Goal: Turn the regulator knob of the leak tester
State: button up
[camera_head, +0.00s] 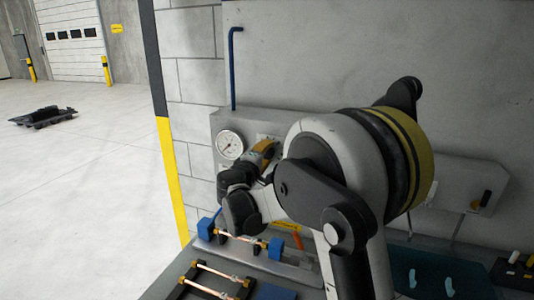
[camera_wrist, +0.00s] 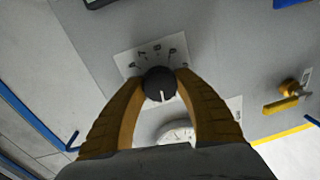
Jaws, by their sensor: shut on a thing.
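The regulator knob (camera_wrist: 158,84) is a small dark round knob with a white pointer line, set on a pale plate with dark marks (camera_wrist: 150,55) on the grey leak tester panel. In the wrist view my gripper (camera_wrist: 160,82) has its two yellow-brown fingers closed on either side of the knob. The leak tester (camera_head: 222,124) is a grey box against the wall in the head view. Its round white gauge (camera_head: 230,145) shows left of my gripper (camera_head: 264,150) and also in the wrist view (camera_wrist: 177,131). My arm hides the knob in the head view.
A yellow valve handle (camera_wrist: 287,104) sits on the panel, right in the wrist view. Below the tester, a copper tube (camera_head: 240,237) lies between blue clamps (camera_head: 206,228) on the bench, with another copper tube (camera_head: 217,273) in front. A blue pipe (camera_head: 232,70) runs up the wall.

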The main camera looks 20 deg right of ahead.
jog(key=n, duration=0.5)
jog(key=shift+f+g, duration=0.1)
jog(key=shift+g, duration=0.2)
jog(key=n, duration=0.4)
jog(key=shift+n+h, duration=0.3)
jog(key=shift+h, duration=0.1)
jog(key=o, duration=1.2)
jog(key=v, duration=1.2)
